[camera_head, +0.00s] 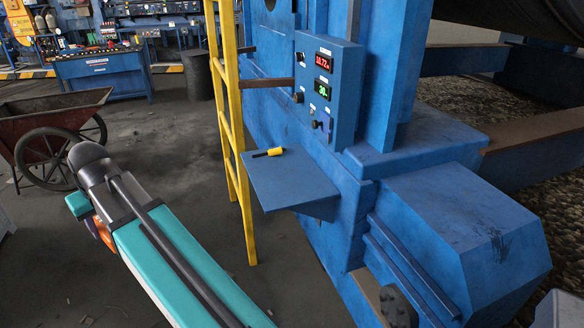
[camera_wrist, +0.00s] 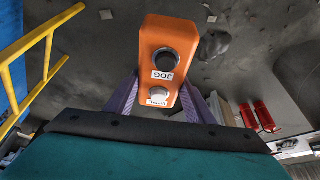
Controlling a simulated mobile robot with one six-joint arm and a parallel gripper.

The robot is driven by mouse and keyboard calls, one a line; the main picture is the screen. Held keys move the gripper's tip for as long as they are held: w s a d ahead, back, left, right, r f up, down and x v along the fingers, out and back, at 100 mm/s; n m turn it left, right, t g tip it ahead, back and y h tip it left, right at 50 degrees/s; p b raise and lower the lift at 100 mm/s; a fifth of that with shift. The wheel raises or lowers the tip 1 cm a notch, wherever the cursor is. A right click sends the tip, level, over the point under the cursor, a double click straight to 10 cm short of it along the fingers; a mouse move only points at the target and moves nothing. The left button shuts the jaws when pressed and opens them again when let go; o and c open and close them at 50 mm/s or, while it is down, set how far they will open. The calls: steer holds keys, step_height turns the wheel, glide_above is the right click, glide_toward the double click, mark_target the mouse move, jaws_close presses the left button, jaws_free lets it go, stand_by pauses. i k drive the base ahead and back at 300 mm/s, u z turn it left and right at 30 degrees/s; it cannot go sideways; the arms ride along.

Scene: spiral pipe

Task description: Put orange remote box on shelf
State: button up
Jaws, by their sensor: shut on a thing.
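The orange remote box (camera_wrist: 171,33) stands out in the wrist view, with a black button, a JOG label and a pale button on its face. My gripper (camera_wrist: 158,100) is shut on it, with purple fingers on both sides. In the head view a small orange patch of the box (camera_head: 104,235) shows beside my teal arm; most of the box and gripper are hidden there. The blue shelf (camera_head: 287,186) juts from the blue machine to the right of the box, with open floor and the yellow ladder between them.
A yellow and black tool (camera_head: 268,153) lies on the shelf near its back left edge. A yellow ladder (camera_head: 232,130) stands just left of the shelf. A control panel (camera_head: 325,90) is above it. A red wheelbarrow (camera_head: 50,125) stands at the left.

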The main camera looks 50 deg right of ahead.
mark_target(291, 181)
steer(key=u, duration=0.3)
steer(key=i, duration=1)
steer(key=z, duration=0.3)
